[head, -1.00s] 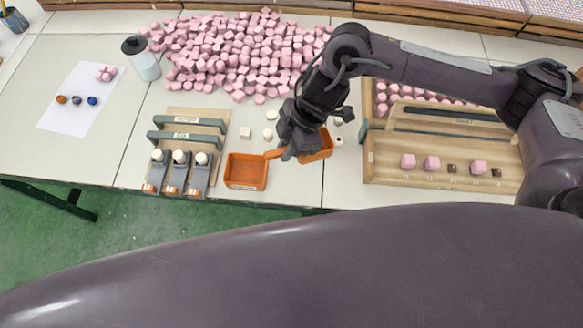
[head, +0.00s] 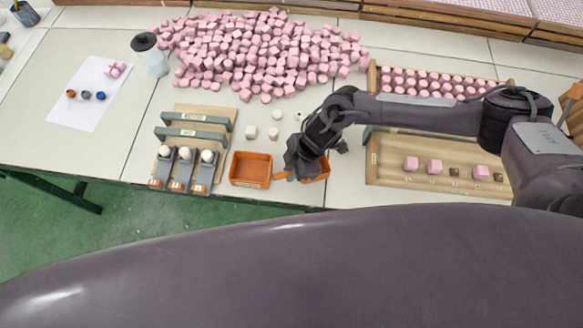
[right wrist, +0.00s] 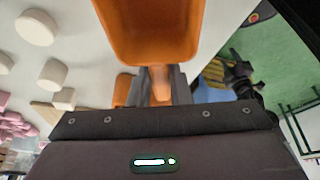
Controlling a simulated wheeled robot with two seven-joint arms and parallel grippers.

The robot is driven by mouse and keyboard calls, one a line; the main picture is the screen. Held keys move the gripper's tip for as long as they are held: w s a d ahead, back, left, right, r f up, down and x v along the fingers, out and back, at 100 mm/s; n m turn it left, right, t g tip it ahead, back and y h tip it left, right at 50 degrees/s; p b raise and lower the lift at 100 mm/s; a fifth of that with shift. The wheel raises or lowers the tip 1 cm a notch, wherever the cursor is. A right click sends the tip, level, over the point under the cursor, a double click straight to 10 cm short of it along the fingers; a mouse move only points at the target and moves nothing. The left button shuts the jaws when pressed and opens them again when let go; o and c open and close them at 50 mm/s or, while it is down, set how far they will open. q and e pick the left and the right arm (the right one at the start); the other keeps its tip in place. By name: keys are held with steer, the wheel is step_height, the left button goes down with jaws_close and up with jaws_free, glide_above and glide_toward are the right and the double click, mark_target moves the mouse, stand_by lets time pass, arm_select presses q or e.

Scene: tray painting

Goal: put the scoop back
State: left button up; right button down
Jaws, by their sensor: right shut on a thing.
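The orange scoop (head: 318,170) is held near the table's front edge, right of a shallow orange tray (head: 250,183). My right gripper (head: 295,172) is shut on its handle, which points left towards the tray. In the right wrist view the scoop's bowl (right wrist: 150,35) fills the top middle, and its handle runs down between the fingers (right wrist: 162,88). No loose cubes show in the visible part of the bowl. In the head view the arm hides part of the scoop; I cannot tell if it touches the table. My left gripper is not in view.
Left of the tray is a rack (head: 198,134) with several white-topped pieces. A wooden board (head: 440,145) with pink cubes lies right of my gripper. A pink cube heap (head: 262,52) and loose white pieces (head: 251,132) lie behind. A lidded jar (head: 152,58) stands back left.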

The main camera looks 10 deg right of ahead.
steer(key=shift+f, duration=0.15)
steer(key=c, duration=1.3)
jaws_free()
steer(key=shift+c, duration=0.2)
steer(key=shift+r, duration=0.2)
steer(key=b+v, duration=0.1)
steer(key=v, duration=1.1)
